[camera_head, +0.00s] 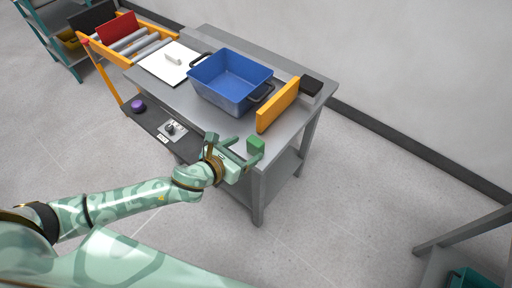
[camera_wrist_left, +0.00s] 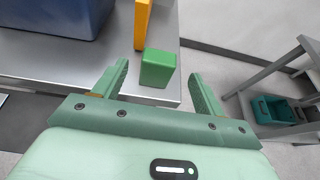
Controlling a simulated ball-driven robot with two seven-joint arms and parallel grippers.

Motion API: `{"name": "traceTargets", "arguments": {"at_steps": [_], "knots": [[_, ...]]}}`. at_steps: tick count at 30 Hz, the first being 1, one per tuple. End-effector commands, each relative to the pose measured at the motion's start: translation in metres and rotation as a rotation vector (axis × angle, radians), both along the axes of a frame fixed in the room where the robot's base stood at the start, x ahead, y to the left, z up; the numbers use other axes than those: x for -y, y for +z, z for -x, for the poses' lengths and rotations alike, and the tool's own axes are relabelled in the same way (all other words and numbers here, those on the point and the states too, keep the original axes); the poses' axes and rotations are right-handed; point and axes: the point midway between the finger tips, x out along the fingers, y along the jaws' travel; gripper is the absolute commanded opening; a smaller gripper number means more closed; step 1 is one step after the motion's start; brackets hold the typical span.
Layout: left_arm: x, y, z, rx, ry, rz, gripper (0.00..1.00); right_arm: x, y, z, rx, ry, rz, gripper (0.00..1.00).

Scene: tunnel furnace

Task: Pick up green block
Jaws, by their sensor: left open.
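The green block (camera_head: 256,144) sits on the near right corner of the grey metal table (camera_head: 225,122). In the left wrist view the green block (camera_wrist_left: 157,68) stands upright close to the table edge. My left gripper (camera_head: 233,142) is at the table's front edge, just left of the block in the head view. In the left wrist view my left gripper (camera_wrist_left: 158,84) is open, its two fingers apart with the block ahead between them and nothing held. My right gripper does not show.
A blue bin (camera_head: 231,80) stands on the table, with an orange board (camera_head: 278,105) and a dark box (camera_head: 311,86) to its right. A white board (camera_head: 171,64) lies left. A roller conveyor (camera_head: 135,42) adjoins. A teal crate (camera_head: 470,279) is at lower right.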

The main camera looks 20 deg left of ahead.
Motion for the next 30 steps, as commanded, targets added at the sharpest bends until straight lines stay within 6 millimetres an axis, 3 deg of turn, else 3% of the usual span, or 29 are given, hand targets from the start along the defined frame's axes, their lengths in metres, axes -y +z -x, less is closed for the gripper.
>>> {"name": "traceTargets", "arguments": {"at_steps": [12,21,26,27,30], "knots": [[0.017,-0.019,-0.047,-0.002,0.001,0.001,0.71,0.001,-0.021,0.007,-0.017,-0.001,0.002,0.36],[0.019,-0.019,-0.052,0.000,0.000,0.000,0.71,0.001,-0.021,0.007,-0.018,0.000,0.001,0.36],[0.019,-0.019,-0.052,0.000,0.000,0.001,0.26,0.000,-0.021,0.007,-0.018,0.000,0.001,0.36],[0.019,-0.019,-0.052,0.000,0.000,0.001,0.21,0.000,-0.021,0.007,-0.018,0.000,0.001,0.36],[0.019,-0.019,-0.052,0.000,0.000,0.001,0.21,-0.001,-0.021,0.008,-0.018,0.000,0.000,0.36]]}}
